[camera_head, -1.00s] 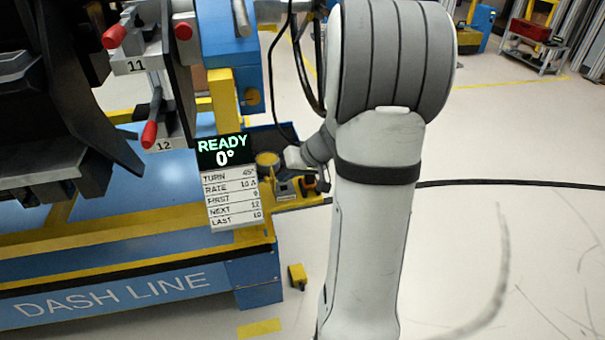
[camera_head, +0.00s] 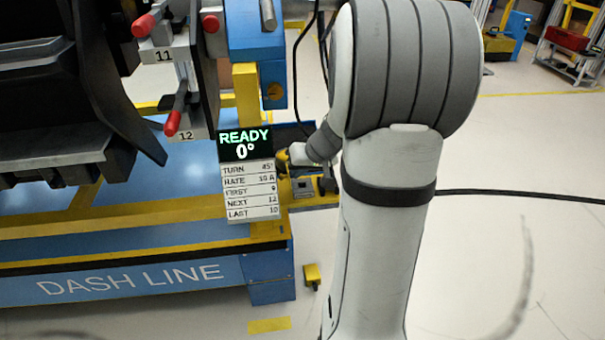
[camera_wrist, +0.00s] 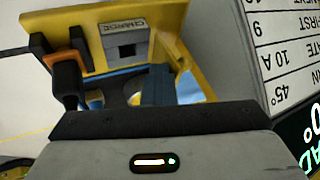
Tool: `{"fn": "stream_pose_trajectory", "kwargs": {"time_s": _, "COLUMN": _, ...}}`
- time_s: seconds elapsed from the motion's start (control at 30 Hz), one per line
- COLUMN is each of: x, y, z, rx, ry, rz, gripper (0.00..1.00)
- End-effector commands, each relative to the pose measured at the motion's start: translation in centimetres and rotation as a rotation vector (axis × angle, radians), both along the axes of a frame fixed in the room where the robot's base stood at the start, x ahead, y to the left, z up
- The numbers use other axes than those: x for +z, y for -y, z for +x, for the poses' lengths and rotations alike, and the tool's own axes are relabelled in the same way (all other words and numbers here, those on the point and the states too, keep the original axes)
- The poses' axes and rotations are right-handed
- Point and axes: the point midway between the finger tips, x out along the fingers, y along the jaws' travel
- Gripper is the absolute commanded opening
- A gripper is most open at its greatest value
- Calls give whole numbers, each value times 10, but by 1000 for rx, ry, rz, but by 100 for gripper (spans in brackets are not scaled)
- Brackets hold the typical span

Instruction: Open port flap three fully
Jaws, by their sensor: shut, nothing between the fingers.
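No port flap with the number three can be made out in either view. The dashboard module (camera_head: 50,90) is the dark body at the left of the head view, cut off by the frame edge. My gripper (camera_wrist: 156,70) shows in the wrist view, shut and empty, over a yellow bracket (camera_wrist: 70,32) with a small grey charge box (camera_wrist: 124,38). I cannot tell whether it touches anything there. In the head view my arm hides most of the gripper, beside the display post.
A display board (camera_head: 247,175) reads READY 0°, with a list below it. Red-handled clamps marked 11 (camera_head: 148,24) and 12 (camera_head: 173,122) stand beside the module. A blue stand (camera_head: 130,282) reads DASH LINE. Open floor lies to the right, crossed by a black cable (camera_head: 520,193).

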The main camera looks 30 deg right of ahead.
Motion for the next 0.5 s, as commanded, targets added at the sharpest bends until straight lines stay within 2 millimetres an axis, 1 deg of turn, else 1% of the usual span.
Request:
{"fn": "stream_pose_trajectory", "kwargs": {"time_s": 0.03, "x": 2, "y": -8, "z": 2, "rx": 12, "ry": 1, "rz": 17, "gripper": 0}}
{"fn": "stream_pose_trajectory", "kwargs": {"time_s": 0.33, "x": 2, "y": -5, "z": 2, "rx": 6, "ry": 2, "rz": 21, "gripper": 0}}
{"fn": "stream_pose_trajectory", "kwargs": {"time_s": 0.5, "x": -2, "y": 0, "z": 0, "rx": 4, "ry": 3, "rz": 20, "gripper": 0}}
